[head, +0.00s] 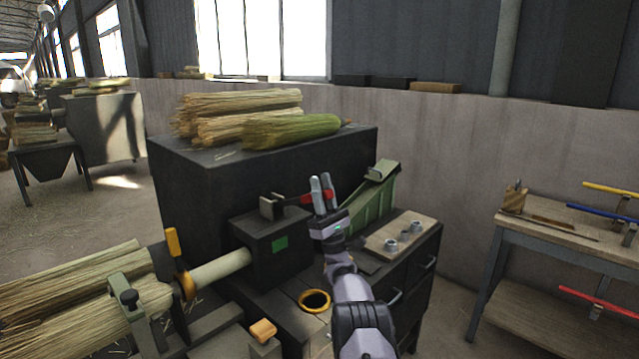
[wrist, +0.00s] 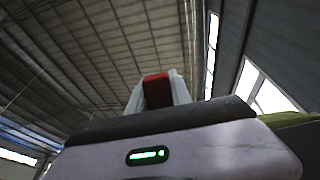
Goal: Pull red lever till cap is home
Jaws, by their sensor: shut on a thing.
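The red lever (head: 307,198) stands out from the top of a dark machine box (head: 262,247) with a green square on its front. My gripper (head: 322,190) is shut on the lever's red end. In the wrist view the red lever end (wrist: 157,90) shows between the pale fingers. A bundle of straw with a pale handle (head: 217,270) points at the box from the left. I cannot tell which part is the cap. A yellow ring (head: 315,301) around a dark hole lies on the bench below my arm.
Straw bundles (head: 245,115) lie on the dark cabinet behind. A green chute (head: 375,195) and a wooden board with metal pieces (head: 400,236) are right of my gripper. A side table (head: 560,222) with coloured handles stands far right.

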